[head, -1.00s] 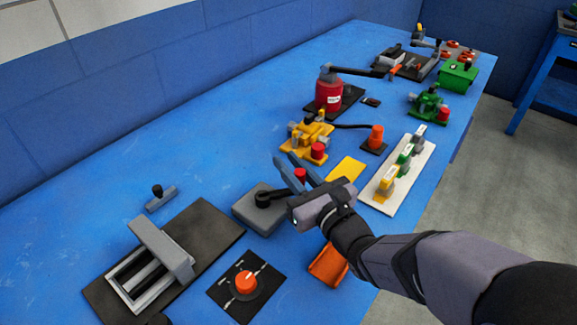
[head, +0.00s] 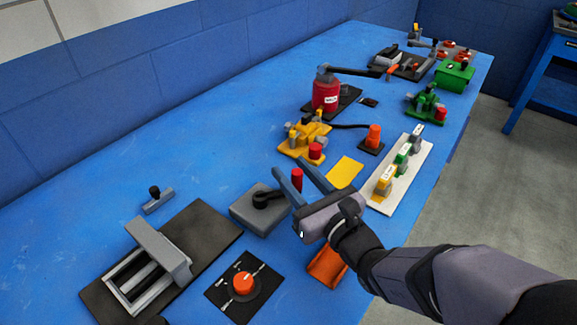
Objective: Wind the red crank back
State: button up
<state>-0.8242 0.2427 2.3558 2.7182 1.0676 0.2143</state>
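The red crank handle (head: 297,177) is a small upright red cylinder at the end of a black crank arm (head: 268,197). The arm sits on a grey box (head: 249,213) in the middle front of the bench. My gripper (head: 290,165) is open, its two blue fingers pointing up and left. In the picture the handle shows between the fingers. I cannot tell whether either finger touches it. The handle's lower part and the outer end of the crank arm are partly hidden by the near finger.
An orange dial (head: 244,282) and a grey slide fixture (head: 150,268) lie to the left. A yellow plate (head: 345,172), a yellow clamp (head: 303,138) and a white panel with levers (head: 412,165) stand beyond my gripper. An orange piece (head: 327,266) lies below my wrist. Blue bench is clear at the far left.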

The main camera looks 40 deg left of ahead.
jog(key=shift+v, duration=2.3)
jog(key=shift+w+a+r, duration=0.1)
jog(key=shift+r, duration=0.1)
jog(key=c, duration=0.9)
jog(key=w+r+n, duration=0.1)
jog(key=a+r+n+g+y+p, duration=0.1)
jog(key=n, duration=0.1)
jog(key=w+r+n+y, duration=0.1)
jog(key=r+n, duration=0.1)
jog(key=shift+w+a+r+g, duration=0.1)
jog(key=shift+w+a+g, duration=0.1)
jog(key=shift+w+g, duration=0.15)
grip_shut()
jog(key=n+g+h+p, duration=0.1)
jog(key=n+g+p, duration=0.2)
jog(key=n+g, duration=1.25)
send_near(301, 178)
jog(key=n+t, duration=0.1)
jog(key=w+r+n+t, duration=0.1)
jog(key=n+t, duration=0.1)
jog(key=r+n+t, duration=0.1)
jog(key=n+t, duration=0.1)
jog(key=shift+w+d, duration=0.35)
jog(key=shift+w, duration=0.05)
jog(key=shift+d+f+n+h, duration=0.25)
jog(key=shift+d+n+h, duration=0.05)
jog(key=shift+n, duration=0.05)
